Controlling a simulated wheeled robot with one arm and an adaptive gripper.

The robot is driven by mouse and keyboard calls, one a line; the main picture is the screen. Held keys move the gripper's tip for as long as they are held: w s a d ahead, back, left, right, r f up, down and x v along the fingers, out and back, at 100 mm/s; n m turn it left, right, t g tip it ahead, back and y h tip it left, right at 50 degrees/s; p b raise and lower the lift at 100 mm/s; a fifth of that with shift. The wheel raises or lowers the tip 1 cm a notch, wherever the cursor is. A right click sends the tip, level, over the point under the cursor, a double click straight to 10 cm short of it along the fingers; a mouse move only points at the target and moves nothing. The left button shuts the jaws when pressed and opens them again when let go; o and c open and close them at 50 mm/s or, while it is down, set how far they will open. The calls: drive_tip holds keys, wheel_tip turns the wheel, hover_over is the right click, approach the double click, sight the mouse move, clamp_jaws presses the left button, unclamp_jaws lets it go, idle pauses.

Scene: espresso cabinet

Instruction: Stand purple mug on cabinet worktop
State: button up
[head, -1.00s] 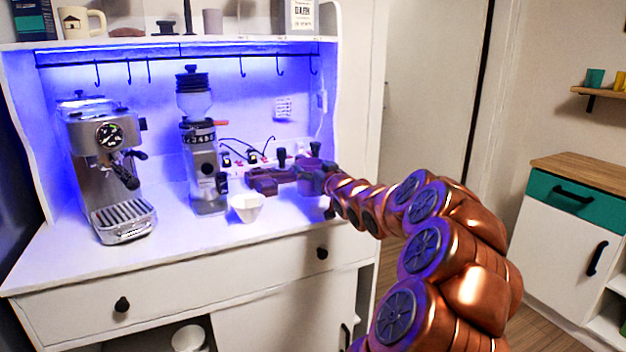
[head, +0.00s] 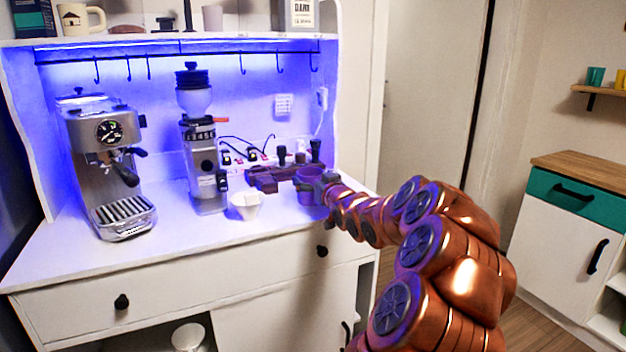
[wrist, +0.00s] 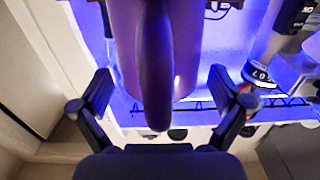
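The purple mug (head: 308,192) is at the right end of the white cabinet worktop (head: 160,255). It looks upright and appears to rest on the surface, though its base is small in view. My gripper (head: 326,184) is right beside it, on its right side. In the wrist view the mug (wrist: 180,40) fills the top middle, its handle pointing towards me between my two fingers (wrist: 158,75). The fingers are spread to either side, with a narrow gap showing beside the mug.
A white cup (head: 245,206) stands left of the mug. The grinder (head: 205,165) and espresso machine (head: 110,160) are further left. The front worktop is clear.

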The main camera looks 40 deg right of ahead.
drive_tip(key=shift+s+r, duration=0.1)
drive_tip(key=shift+r, duration=0.05)
drive_tip(key=v, duration=1.2)
drive_tip(key=shift+b, duration=0.4)
drive_tip(key=w+a+f+n+g+y, duration=0.1)
drive_tip(key=a+f+g, duration=0.1)
drive_tip(key=a+f, duration=0.3)
drive_tip(key=w+a+f+g+y, duration=0.1)
drive_tip(key=w+a+f+g, duration=0.1)
drive_tip(key=a+f+g, duration=0.3)
drive_tip(key=s+a+f+n+g+y, duration=0.1)
drive_tip(key=s+a+f, duration=0.2)
drive_tip(key=a, duration=0.3)
drive_tip(key=s+a+f+g+y, duration=0.1)
drive_tip(key=s+a+f, duration=0.1)
drive_tip(key=a, duration=0.4)
drive_tip(key=s+a+f+g, duration=0.1)
drive_tip(key=s+a+g, duration=0.2)
drive_tip(key=s+a, duration=0.3)
drive_tip(key=s+a+f+n+g+y, duration=0.1)
drive_tip(key=s+a+g, duration=0.3)
drive_tip(key=s, duration=0.9)
drive_tip(key=s+a+f+g, duration=0.1)
drive_tip(key=s+a+g, duration=0.3)
drive_tip(key=s+a, duration=0.4)
drive_tip(key=shift+s+a+f+n+y, duration=0.15)
drive_tip(key=shift+s+f+n+y, duration=0.2)
drive_tip(key=shift+s, duration=0.3)
